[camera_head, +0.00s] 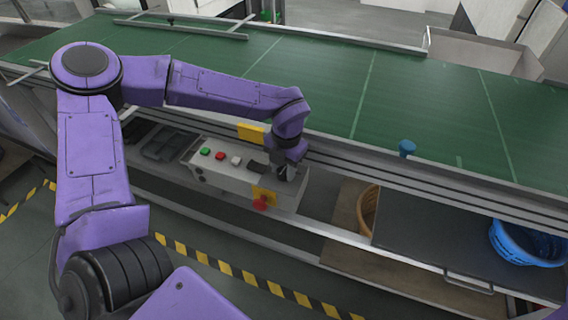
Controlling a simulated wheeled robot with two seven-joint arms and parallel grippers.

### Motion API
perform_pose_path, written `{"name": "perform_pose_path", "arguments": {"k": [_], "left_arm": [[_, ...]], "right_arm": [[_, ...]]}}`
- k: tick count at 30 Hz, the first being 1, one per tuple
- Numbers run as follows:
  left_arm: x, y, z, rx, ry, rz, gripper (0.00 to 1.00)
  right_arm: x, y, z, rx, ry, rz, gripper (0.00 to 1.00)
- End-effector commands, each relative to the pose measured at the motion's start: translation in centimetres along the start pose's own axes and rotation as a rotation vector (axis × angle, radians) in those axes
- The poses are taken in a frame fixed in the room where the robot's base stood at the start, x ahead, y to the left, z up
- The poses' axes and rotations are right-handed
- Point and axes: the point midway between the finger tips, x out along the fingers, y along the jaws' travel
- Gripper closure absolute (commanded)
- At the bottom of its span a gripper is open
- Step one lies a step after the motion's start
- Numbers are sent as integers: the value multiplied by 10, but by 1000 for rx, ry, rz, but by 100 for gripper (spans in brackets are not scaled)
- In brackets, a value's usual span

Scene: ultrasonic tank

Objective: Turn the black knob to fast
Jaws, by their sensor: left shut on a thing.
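A pale grey control box (228,181) sits on the shelf at the near side of the conveyor. On its top are a green button (205,152), a red button (220,156) and a white button (236,160). A red emergency button (260,203) on a yellow plate is on its front edge. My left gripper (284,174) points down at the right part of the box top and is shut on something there. The black knob is not clearly seen; the gripper hides that spot, and its setting cannot be read. My right gripper is not in view.
A wide green conveyor belt (400,100) runs behind the box, with metal rails along its near edge. A blue basket (525,243) and a tan basket (368,210) are on the right. Striped tape marks the floor.

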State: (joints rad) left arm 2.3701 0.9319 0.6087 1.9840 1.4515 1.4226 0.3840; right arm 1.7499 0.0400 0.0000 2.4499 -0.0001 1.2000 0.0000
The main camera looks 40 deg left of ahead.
Motion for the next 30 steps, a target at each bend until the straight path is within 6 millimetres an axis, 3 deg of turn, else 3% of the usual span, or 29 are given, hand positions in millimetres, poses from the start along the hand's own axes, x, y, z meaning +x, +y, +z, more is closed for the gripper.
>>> {"name": "perform_pose_path", "arguments": {"k": [15, 30], "left_arm": [[-7, 0, -1, 474, -25, 1, 93], [-4, -1, -1, 822, -44, 1, 93]], "right_arm": [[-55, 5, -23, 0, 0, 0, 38], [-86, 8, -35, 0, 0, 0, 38]]}}
